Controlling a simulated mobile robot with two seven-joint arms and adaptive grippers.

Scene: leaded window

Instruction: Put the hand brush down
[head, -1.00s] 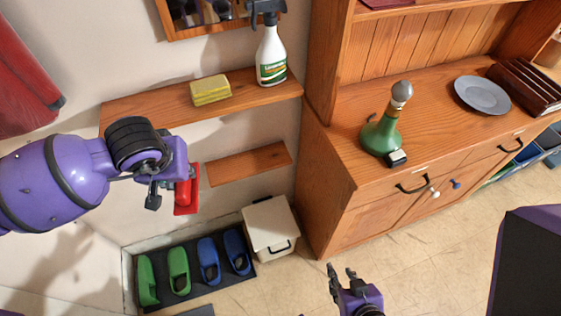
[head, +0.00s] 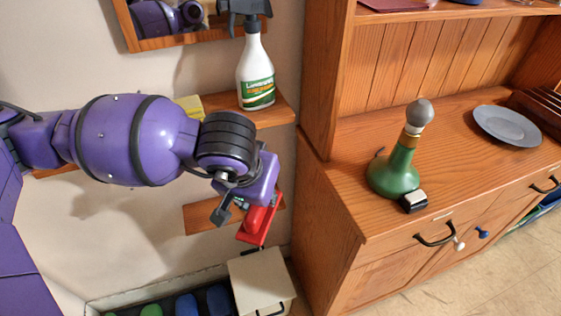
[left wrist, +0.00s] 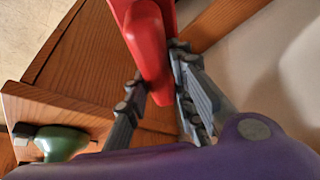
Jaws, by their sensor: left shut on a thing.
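The red hand brush (head: 258,220) is in my left gripper (head: 240,206), held by its handle. In the head view it hangs tilted, overlapping the right part of the small lower wooden shelf (head: 200,218); I cannot tell whether it touches the shelf. In the left wrist view the red handle (left wrist: 150,50) lies between the grey fingers (left wrist: 158,92), which are closed around it. The brush's bristles are not clearly visible. My right gripper is not in view.
Above, the upper shelf (head: 272,110) carries a spray bottle (head: 256,75) and a yellow sponge (head: 190,104), partly hidden by my arm. Below is a white lidded bin (head: 262,280), with slippers to its left. A wooden dresser (head: 330,215) stands close on the right, bearing a green bottle (head: 396,170).

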